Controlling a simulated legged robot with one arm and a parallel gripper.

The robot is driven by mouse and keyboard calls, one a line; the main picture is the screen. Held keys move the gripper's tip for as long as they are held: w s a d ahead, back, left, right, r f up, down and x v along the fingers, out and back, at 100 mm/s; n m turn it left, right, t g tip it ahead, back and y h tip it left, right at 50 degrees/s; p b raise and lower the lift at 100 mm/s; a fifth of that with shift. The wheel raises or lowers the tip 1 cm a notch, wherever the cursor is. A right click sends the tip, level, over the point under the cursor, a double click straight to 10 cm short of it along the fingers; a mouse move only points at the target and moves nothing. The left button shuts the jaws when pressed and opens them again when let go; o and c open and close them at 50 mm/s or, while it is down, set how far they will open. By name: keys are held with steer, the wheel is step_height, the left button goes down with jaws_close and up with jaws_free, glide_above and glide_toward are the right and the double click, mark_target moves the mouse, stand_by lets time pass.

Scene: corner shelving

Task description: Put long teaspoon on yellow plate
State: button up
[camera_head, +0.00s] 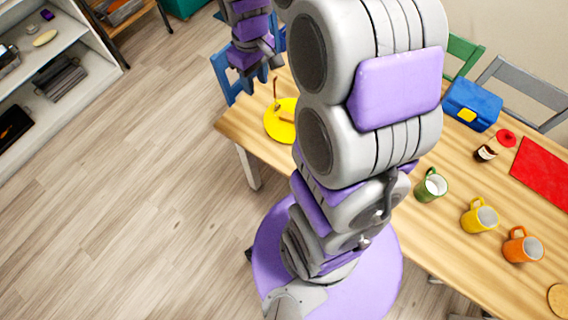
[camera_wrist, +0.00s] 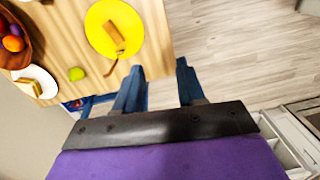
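The yellow plate (camera_head: 272,126) lies on the wooden table near its left end. It also shows in the wrist view (camera_wrist: 97,42) with a brown block on it. A thin brown piece (camera_wrist: 114,64), which looks like the long teaspoon, rests with one end over the plate and the other past its rim. In the head view it shows as a thin upright line (camera_head: 275,90). My gripper (camera_wrist: 160,70) is open, with nothing between its fingers, just off the table edge beside the plate.
Green (camera_head: 431,185), yellow (camera_head: 480,216) and orange (camera_head: 522,246) mugs stand on the table right of my arm. A blue box (camera_head: 472,104), a small jar (camera_head: 485,153) and a red mat (camera_head: 543,171) are farther back. White shelves (camera_head: 60,40) stand left; the floor between is clear.

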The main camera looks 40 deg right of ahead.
steer(key=s+a+r+m, duration=0.1)
steer(key=s+a, duration=0.2)
steer(key=s, duration=0.5)
steer(key=s+a+r+m, duration=0.1)
steer(key=s+a, duration=0.1)
steer(key=s, duration=0.6)
steer(key=s+a+r+m+g, duration=0.1)
steer(key=s+a, duration=0.2)
steer(key=s, duration=0.5)
steer(key=shift+s+a+r, duration=0.3)
steer(key=shift+a+r, duration=0.05)
steer(key=shift+r, duration=0.05)
